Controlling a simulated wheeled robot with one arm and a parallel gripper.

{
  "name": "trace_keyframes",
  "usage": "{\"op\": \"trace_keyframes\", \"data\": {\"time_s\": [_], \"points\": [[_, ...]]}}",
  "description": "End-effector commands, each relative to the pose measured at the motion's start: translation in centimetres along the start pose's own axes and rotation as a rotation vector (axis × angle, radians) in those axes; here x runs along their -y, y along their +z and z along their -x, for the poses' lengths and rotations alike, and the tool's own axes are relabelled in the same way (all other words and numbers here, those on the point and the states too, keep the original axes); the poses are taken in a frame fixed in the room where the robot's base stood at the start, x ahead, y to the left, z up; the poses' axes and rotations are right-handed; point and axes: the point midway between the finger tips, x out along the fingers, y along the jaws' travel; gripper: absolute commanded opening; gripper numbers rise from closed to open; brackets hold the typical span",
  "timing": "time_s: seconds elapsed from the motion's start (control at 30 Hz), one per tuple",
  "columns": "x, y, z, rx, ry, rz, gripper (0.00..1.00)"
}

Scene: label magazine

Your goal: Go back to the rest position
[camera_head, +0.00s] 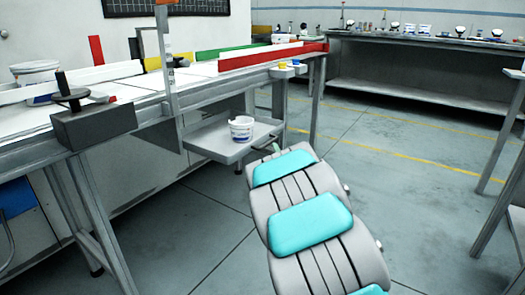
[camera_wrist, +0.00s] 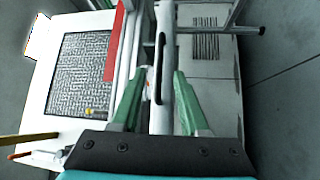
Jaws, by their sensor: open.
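My gripper (camera_wrist: 158,78) shows in the wrist view with its two green fingers spread apart. A grey slotted bar (camera_wrist: 159,50) lies in line with the gap between them; I cannot tell how far off it is, and nothing is seen gripped. In the head view my grey arm with turquoise pads reaches toward the small tray (camera_head: 213,155) at the workbench's side. Only a small green part of the gripper shows there, near the tray's right edge; the rest is hidden behind the arm.
A workbench (camera_head: 150,90) with white, red, yellow and green rails fills the left. A white tub (camera_head: 241,128) stands on the tray. A dark block (camera_head: 95,125) sits at the bench's front edge. Another bench (camera_head: 420,95) stands behind. Floor (camera_head: 400,200) to the right is clear.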

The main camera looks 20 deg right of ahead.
Motion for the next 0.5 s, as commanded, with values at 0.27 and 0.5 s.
{"op": "trace_keyframes", "data": {"time_s": [0.27, 0.5], "points": [[-0.5, 0.1, 0.5, 0.034, -0.050, -0.044, 0.45], [-0.6, 0.6, 4.5, 0.215, -0.293, -0.268, 0.45]]}}
